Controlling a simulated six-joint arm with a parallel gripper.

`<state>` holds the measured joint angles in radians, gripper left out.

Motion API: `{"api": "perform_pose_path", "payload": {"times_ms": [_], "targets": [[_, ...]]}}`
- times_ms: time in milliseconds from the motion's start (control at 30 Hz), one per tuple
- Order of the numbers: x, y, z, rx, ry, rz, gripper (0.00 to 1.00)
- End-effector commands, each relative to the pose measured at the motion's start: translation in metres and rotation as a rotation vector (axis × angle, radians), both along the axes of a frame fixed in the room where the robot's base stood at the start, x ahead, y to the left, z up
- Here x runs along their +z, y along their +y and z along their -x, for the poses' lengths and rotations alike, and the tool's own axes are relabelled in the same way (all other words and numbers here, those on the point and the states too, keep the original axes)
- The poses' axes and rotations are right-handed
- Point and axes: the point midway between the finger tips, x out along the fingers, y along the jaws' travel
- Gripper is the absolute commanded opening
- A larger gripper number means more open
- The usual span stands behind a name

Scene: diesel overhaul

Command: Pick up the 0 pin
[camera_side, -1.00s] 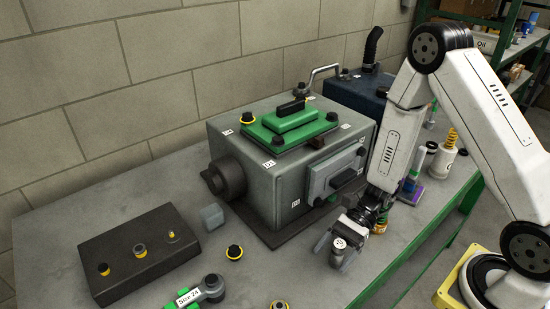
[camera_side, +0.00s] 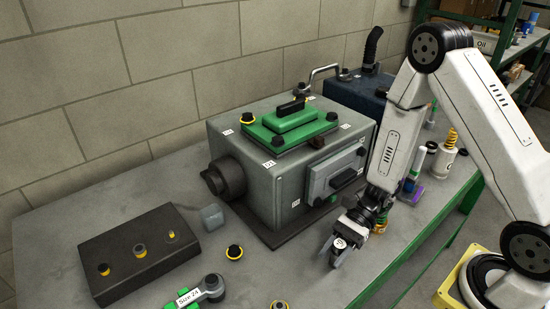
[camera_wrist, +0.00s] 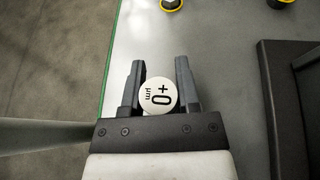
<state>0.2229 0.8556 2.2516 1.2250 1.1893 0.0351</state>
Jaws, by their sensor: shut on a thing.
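The 0 pin (camera_side: 340,243) has a round white top and stands on the bench to the right of the grey engine block. In the wrist view its top (camera_wrist: 157,95) reads "+0 µm". My gripper (camera_side: 338,250) points down at it with a finger on each side. In the wrist view my gripper (camera_wrist: 160,66) has its dark fingers close against both sides of the pin, shut on it. The pin's lower part is mostly hidden by the fingers, and I cannot tell whether it touches the bench.
The engine block (camera_side: 256,190) with a green cover (camera_side: 292,126) stands left of my gripper. A dark block (camera_side: 140,250) with several yellow-ringed pieces and a "Size 24" tool (camera_side: 200,292) lie further left. Bare bench surrounds the pin; its front edge is near.

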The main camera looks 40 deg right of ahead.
Motion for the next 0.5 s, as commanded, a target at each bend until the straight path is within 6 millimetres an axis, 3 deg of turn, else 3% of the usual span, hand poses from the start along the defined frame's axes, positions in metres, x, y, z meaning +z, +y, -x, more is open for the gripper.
{"api": "perform_pose_path", "payload": {"times_ms": [267, 500], "targets": [[0.004, 0.000, 0.000, 0.000, -0.001, -0.001, 0.00], [0.018, 0.000, -0.001, -0.001, -0.003, -0.001, 0.00]]}}
